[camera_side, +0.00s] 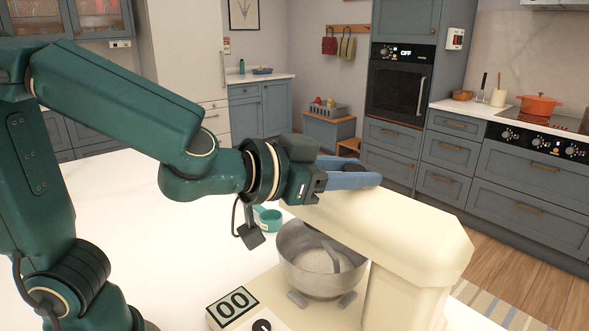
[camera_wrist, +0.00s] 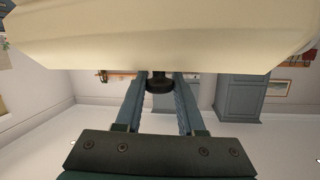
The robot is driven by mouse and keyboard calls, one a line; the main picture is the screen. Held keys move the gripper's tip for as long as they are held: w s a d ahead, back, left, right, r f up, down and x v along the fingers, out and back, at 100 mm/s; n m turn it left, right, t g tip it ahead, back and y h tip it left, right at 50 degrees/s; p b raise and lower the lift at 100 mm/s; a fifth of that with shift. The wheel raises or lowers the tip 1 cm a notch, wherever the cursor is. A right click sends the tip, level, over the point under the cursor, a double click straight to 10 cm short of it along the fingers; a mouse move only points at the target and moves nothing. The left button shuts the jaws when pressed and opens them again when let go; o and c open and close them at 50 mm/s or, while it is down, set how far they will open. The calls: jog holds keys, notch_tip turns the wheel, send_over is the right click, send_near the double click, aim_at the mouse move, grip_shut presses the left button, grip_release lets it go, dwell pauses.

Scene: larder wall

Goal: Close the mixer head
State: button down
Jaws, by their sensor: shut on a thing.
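The cream mixer head (camera_side: 385,225) extends from its column out over a metal bowl (camera_side: 303,250). A grey beater (camera_side: 352,263) hangs from the head down into the bowl, which holds something pale. I cannot tell whether the head is fully down. My gripper (camera_side: 365,179), with blue fingers, is at the head's front end. Its fingers are shut on a small dark knob (camera_wrist: 158,84), which shows between them in the wrist view. In that view the cream head (camera_wrist: 160,35) fills the top of the picture.
The mixer base carries a display reading "00" (camera_side: 232,302). A teal cup (camera_side: 268,219) stands on the white counter (camera_side: 130,215) behind the bowl. The counter left of the mixer is largely clear. The oven (camera_side: 398,85) and stove (camera_side: 540,130) are far behind.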

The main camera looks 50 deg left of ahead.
jog(key=shift+a+f, duration=0.1)
jog(key=c, duration=0.8)
grip_release()
jog(key=shift+v, duration=2.6)
